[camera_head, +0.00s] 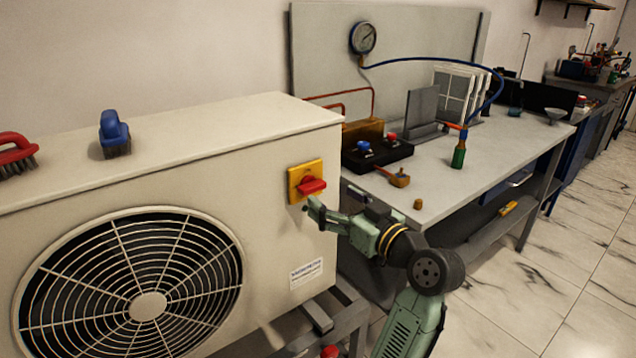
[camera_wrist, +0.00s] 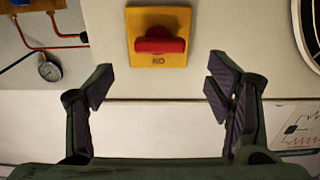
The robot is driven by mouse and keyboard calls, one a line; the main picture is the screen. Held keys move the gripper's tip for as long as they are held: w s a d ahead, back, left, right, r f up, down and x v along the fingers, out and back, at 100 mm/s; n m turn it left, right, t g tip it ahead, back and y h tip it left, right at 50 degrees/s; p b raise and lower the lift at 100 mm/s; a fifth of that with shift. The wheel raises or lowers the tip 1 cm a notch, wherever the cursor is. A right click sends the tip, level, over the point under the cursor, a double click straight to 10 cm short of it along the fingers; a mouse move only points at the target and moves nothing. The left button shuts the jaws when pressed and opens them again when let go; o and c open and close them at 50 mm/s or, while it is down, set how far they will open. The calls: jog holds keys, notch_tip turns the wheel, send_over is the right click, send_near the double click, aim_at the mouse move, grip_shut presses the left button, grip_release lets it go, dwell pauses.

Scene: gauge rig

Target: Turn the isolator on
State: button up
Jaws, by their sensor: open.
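The isolator is a yellow plate (camera_head: 296,178) with a red handle (camera_head: 312,186), on the right part of the cream fan unit's front face. In the wrist view the plate (camera_wrist: 160,15) is at the top centre, the handle (camera_wrist: 160,45) lies across it, and lettering shows below the handle, apparently upside down. My gripper (camera_head: 312,208) is just below the isolator in the head view. In the wrist view my gripper (camera_wrist: 160,88) is open and empty, its fingers apart, with the handle between and beyond their tips, not visibly touched.
The fan unit (camera_head: 230,130) bears a blue brush (camera_head: 114,135) and a red brush (camera_head: 15,155) on top. A workbench (camera_head: 480,185) at right holds a bottle, a black box and a blue hose to a pressure gauge (camera_head: 363,38). Marble floor (camera_head: 560,265) is clear at right.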

aim_at(316, 187)
jog(key=p+x, duration=0.1)
jog(key=x, duration=0.5)
jog(key=shift+w+a, duration=0.2)
jog(key=shift+w, duration=0.05)
jog(key=c, duration=1.2)
jog(key=shift+o, duration=0.2)
